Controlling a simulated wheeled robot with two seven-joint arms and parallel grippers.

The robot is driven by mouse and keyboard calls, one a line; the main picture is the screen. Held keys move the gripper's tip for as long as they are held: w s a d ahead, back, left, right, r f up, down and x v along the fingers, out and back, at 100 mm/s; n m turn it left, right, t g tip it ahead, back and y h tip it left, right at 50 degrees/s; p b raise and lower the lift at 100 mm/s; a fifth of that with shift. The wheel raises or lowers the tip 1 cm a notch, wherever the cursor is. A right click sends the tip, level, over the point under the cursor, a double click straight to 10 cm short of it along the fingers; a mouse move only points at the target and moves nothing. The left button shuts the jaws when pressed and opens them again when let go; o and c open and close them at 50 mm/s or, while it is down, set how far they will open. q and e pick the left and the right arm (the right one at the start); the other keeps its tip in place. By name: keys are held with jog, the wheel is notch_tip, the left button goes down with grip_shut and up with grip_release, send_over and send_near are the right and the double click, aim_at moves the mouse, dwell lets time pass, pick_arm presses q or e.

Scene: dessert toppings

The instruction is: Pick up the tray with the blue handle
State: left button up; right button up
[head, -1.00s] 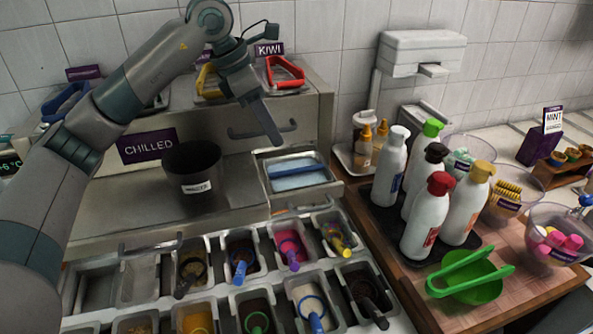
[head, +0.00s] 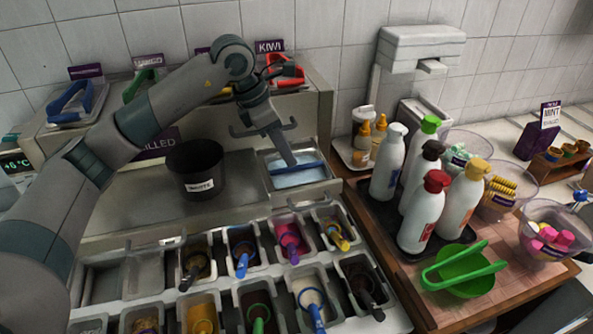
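The tray with the blue handle (head: 297,184) sits in a recess of the steel counter, right of the black bin. Its blue handle (head: 309,168) is a bar running across the pale blue contents. My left gripper (head: 290,163) points down over the tray, with its tip at or just above the blue handle. The fingers line up in this view, so I cannot tell their opening or whether they touch the handle. The tray looks level and seated. My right gripper is out of view.
A black bin (head: 195,168) stands left of the tray. Topping tubs with scoops (head: 242,250) fill the front. White bottles (head: 389,165) stand on a dark mat at right.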

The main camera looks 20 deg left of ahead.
aim_at(297, 171)
pick_arm(q)
jog(key=shift+w+d+f+p, duration=0.1)
jog(key=shift+d+f+p, duration=0.4)
jog(key=shift+p, duration=0.25)
jog(key=shift+p+x, duration=0.55)
jog(key=shift+x, duration=0.5)
jog(key=shift+d+f, duration=0.1)
jog(key=shift+f, duration=0.5)
jog(key=shift+w, duration=0.1)
grip_shut()
